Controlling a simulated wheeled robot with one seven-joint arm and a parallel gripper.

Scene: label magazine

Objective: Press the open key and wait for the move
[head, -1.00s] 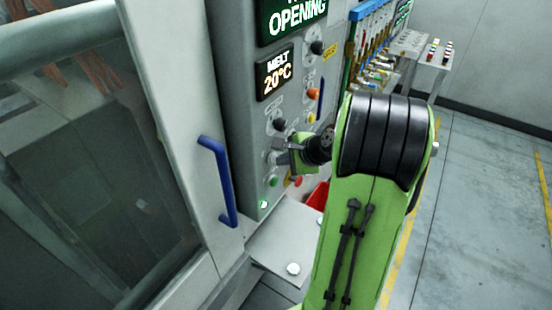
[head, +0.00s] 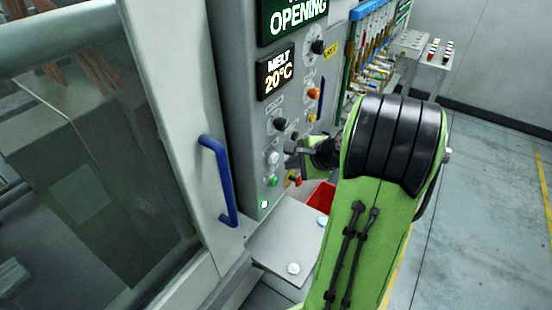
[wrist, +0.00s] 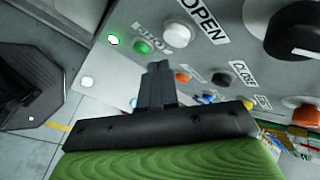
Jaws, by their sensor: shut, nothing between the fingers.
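The open key is a white round button (wrist: 178,36) beside the OPEN label in the wrist view. It also shows on the grey control panel in the head view (head: 273,157). My gripper (wrist: 160,68) is shut and empty, its tips below the white button in the wrist picture and apart from it. In the head view my gripper (head: 293,150) is just right of the button, partly hidden by my arm. The top display (head: 298,14) reads OPENING. Behind the machine's window (head: 80,150) a large grey block shows.
A green button (wrist: 141,47) and a lit green lamp (wrist: 113,39) are near the open key. A black selector knob (wrist: 290,30) is at right. A blue door handle (head: 222,185) sticks out left of the panel. A grey shelf (head: 280,250) and a red bin (head: 319,196) are below.

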